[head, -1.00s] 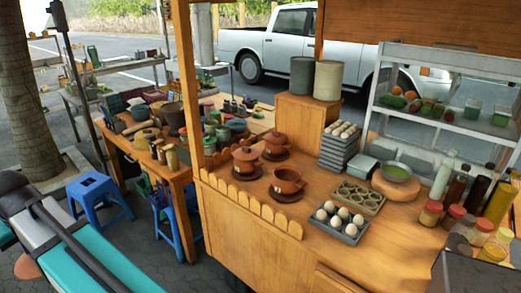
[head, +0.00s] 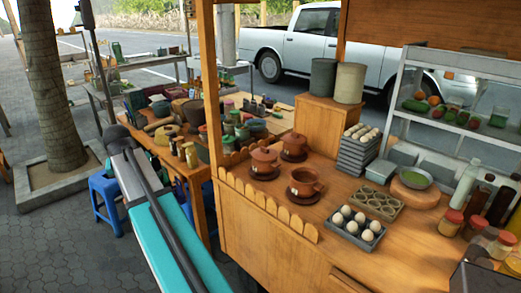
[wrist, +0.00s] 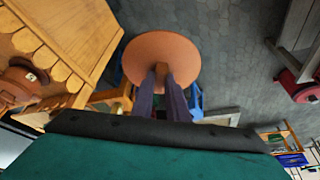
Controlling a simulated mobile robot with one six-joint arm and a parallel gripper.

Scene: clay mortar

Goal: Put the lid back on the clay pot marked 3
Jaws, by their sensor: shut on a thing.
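My gripper (wrist: 162,80) is shut on a round terracotta lid (wrist: 155,48), held by its knob over the grey paving in the wrist view. The gripper and lid do not show in the head view. An open, handled clay pot (head: 303,186) without a lid stands on a dark saucer on the wooden counter. Two lidded clay pots stand behind it, one at the front left (head: 264,163) and one farther back (head: 293,146). The numbers are too small to read. A pot with a pale mark (wrist: 20,84) shows at the wrist view's left edge, apart from the lid.
The counter (head: 262,232) has a scalloped wooden edge (head: 266,205) on its left side. An egg tray (head: 350,238) stands right of the open pot. A cluttered side table (head: 184,165) and a blue stool (head: 103,200) are to the left.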

